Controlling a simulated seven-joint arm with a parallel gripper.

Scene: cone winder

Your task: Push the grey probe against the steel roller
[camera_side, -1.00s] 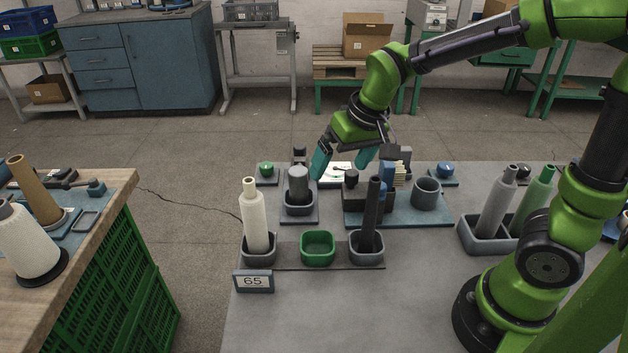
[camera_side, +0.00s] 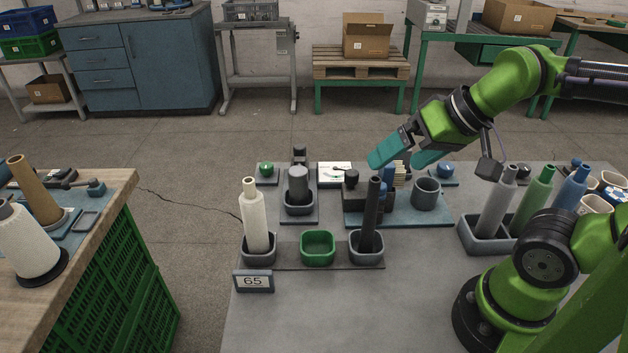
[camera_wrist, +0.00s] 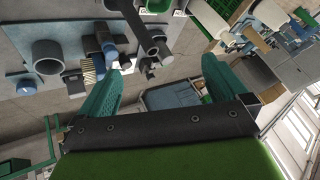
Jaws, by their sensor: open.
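A grey cylinder (camera_side: 298,184), which looks like the steel roller, stands upright in a grey holder on a narrow plate left of the table's middle. A small dark grey block (camera_side: 299,153) at the far end of that plate may be the grey probe; I cannot tell for sure. A gap shows between block and cylinder. My gripper (camera_side: 397,163) is open and empty, with teal fingers apart, in the air right of both and above the blue plate. In the wrist view, my open fingers (camera_wrist: 163,66) show with nothing between them.
The blue plate (camera_side: 430,221) carries a grey cup (camera_side: 426,193) and a dark block. In front stand a cream bobbin (camera_side: 254,216), a green cup (camera_side: 318,247) and a black rod (camera_side: 371,214). Coloured bottles (camera_side: 535,200) stand at right.

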